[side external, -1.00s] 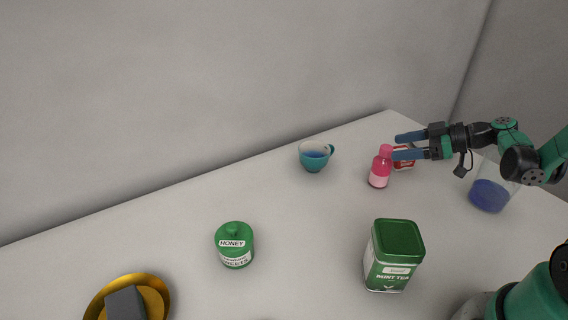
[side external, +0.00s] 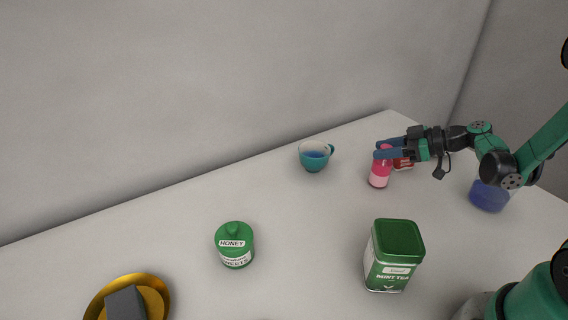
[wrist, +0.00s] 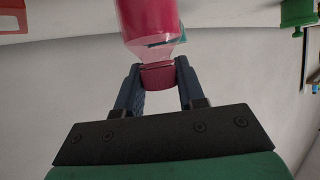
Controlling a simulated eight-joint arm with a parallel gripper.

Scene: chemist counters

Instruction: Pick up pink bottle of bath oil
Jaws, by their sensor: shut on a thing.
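The fingers are shut on the cap. In the side view they hide part of the cap and neck.
A red and white box (side external: 403,163) sits close behind the bottle. A teal cup (side external: 313,160) stands to its left. A gold dish (side external: 158,292) holds a dark block.

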